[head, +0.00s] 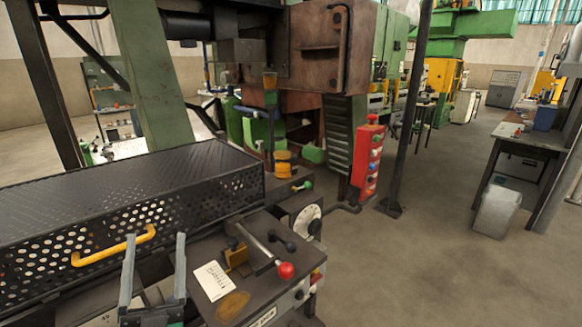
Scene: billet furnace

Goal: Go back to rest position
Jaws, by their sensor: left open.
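My left gripper (153,270) is at the bottom left of the head view, with its two grey fingers pointing up and spread apart. Nothing shows between the fingers. It is in front of the black perforated cover (120,190) and just right of the cover's yellow handle (113,246); I cannot tell how far apart they are. A lever with a red ball knob (285,270) sits on the dark control panel (262,304) to the right of the gripper. My right gripper is not in view.
A white card (213,281) lies on the panel. A red button post (368,160) and a dark upright pole (406,120) stand beyond it. The rusty furnace box (320,45) is at the back. A workbench (525,145) stands at the right.

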